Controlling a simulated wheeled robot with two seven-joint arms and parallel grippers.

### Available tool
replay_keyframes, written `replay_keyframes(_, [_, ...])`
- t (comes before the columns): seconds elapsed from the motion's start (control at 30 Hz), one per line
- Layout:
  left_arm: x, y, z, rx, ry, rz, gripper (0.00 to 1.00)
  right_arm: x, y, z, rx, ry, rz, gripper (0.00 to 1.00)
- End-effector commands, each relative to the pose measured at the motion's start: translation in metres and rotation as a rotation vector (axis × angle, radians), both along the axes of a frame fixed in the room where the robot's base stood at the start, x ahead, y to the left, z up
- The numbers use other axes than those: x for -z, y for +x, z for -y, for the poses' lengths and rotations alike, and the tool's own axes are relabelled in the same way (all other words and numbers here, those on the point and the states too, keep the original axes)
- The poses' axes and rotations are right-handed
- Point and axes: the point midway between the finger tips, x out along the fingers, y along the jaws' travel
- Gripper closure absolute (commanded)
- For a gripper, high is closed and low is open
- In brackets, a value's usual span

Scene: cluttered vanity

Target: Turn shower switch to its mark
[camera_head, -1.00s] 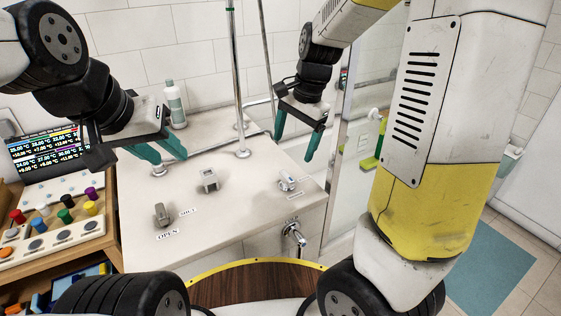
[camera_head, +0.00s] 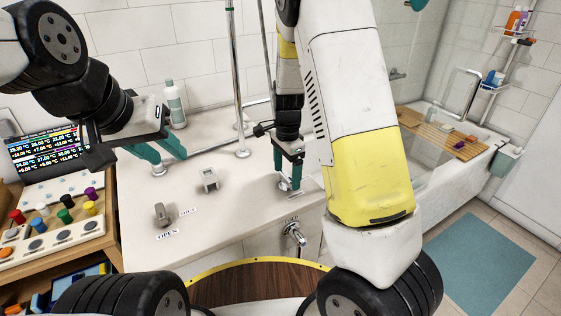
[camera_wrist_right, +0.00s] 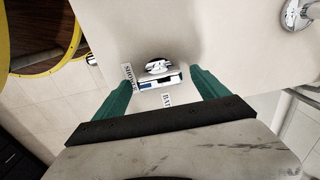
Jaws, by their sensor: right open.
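The chrome switch (camera_head: 285,184) stands at the right end of the white counter. In the right wrist view the same switch (camera_wrist_right: 158,68) has a label reading like SHOWER (camera_wrist_right: 130,78) on its left and one reading like BATH (camera_wrist_right: 167,100) on the near side. My right gripper (camera_head: 288,168) is open and points down over this switch. In the right wrist view its green fingers (camera_wrist_right: 160,80) lie either side of the switch; contact cannot be told. My left gripper (camera_head: 167,151) is open and empty above the counter's left back part.
A chrome knob (camera_head: 162,214) with OPEN and SHUT labels and a square chrome fitting (camera_head: 209,180) stand on the counter (camera_head: 235,215). A lever (camera_head: 294,234) sits on its front face. A vertical pole (camera_head: 236,80) and a bottle (camera_head: 174,104) are behind.

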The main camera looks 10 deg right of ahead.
Motion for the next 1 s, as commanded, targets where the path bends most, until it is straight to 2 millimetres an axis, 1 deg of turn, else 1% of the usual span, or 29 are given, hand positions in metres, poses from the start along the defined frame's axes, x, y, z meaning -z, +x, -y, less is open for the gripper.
replay_keyframes(0.1, [0.0, 0.0, 0.0, 0.0, 0.0, 0.0, 0.64, 0.0067, -0.0007, 0.0002, -0.001, 0.0, -0.002, 0.16])
replay_keyframes(0.33, [0.0, 0.0, 0.0, 0.0, 0.0, 0.0, 0.64, 0.0073, -0.0004, 0.0, -0.001, 0.0, 0.0, 0.16])
replay_keyframes(0.37, [0.0, 0.0, 0.0, 0.0, 0.0, 0.0, 0.64, 0.0073, -0.0004, 0.0, -0.001, 0.0, 0.0, 0.18])
replay_keyframes(0.4, [0.0, 0.0, 0.0, 0.0, 0.0, 0.0, 0.64, 0.0072, -0.0004, 0.0, -0.001, 0.0, 0.0, 0.26])
replay_keyframes(0.47, [0.0, 0.0, 0.0, 0.0, 0.0, 0.0, 0.64, 0.0072, -0.0004, 0.0, -0.001, 0.0, 0.0, 0.38])
replay_keyframes(0.6, [0.0, 0.0, 0.0, 0.0, 0.0, 0.0, 0.64, 0.007, -0.0004, -0.0001, -0.001, 0.0, 0.0, 0.65])
replay_keyframes(0.67, [0.0, 0.0, 0.0, 0.0, 0.0, 0.0, 0.64, 0.007, -0.0004, -0.0001, -0.001, 0.0, 0.0, 0.77])
replay_keyframes(0.7, [0.0, 0.0, 0.0, 0.0, 0.0, 0.0, 0.64, 0.007, -0.0004, -0.0001, -0.001, 0.0, 0.0, 0.79])
replay_keyframes(1.0, [0.0, 0.0, 0.0, 0.0, 0.0, 0.0, 0.64, 0.0067, -0.0002, 0.0, -0.052, 0.0, 0.0, 0.79])
